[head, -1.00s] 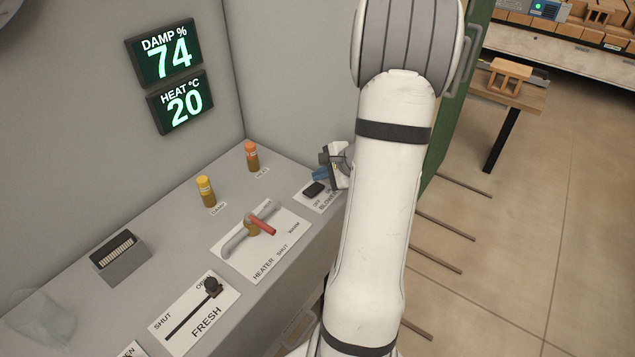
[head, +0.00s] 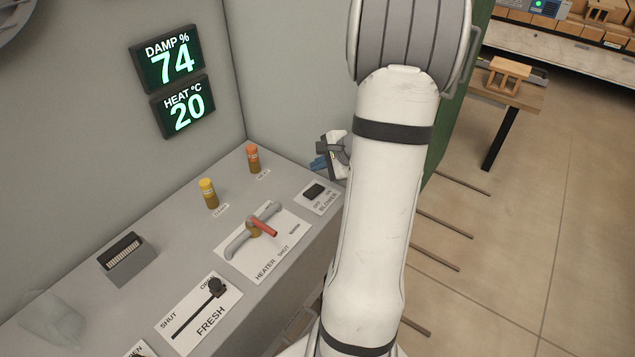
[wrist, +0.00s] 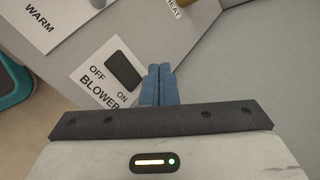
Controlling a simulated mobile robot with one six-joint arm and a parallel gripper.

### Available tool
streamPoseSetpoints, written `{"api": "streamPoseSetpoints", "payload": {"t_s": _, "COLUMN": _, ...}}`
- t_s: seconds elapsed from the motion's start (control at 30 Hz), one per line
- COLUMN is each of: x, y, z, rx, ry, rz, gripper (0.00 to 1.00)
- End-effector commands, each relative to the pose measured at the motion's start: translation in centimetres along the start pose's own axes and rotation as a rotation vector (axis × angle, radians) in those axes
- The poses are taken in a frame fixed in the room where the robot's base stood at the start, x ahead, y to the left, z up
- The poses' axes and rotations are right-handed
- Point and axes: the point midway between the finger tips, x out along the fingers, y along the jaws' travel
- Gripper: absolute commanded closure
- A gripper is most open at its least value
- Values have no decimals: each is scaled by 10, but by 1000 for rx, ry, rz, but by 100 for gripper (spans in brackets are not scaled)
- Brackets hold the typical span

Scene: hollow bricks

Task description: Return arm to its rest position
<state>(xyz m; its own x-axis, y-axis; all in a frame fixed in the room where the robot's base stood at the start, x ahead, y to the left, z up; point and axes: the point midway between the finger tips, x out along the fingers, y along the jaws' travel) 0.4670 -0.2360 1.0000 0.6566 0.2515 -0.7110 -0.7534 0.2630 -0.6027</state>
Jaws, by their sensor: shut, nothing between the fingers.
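My arm (head: 385,200) fills the middle of the head view and hides part of my gripper. My gripper (head: 319,164) shows just left of the arm, above the far right end of the grey panel. In the wrist view its blue fingers (wrist: 159,84) are together with nothing between them. The fingers are apart from the black blower switch (wrist: 123,70), which lies beside them on a white plate marked OFF and ON. The blower switch also shows in the head view (head: 313,191).
The panel holds the heater lever (head: 262,228), the fresh slider (head: 216,288), a yellow lamp (head: 208,193) and an orange lamp (head: 253,158). Displays read damp 74 (head: 167,58) and heat 20 (head: 184,106). A green door edge stands right of my arm, with open floor beyond.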

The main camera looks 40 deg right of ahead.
Motion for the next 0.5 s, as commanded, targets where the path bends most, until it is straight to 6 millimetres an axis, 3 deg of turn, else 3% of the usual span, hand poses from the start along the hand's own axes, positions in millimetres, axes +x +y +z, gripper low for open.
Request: {"api": "streamPoseSetpoints", "payload": {"t_s": 0.5, "x": 0, "y": 0, "z": 4, "rx": -15, "ry": -5, "rz": 6, "gripper": 100}}
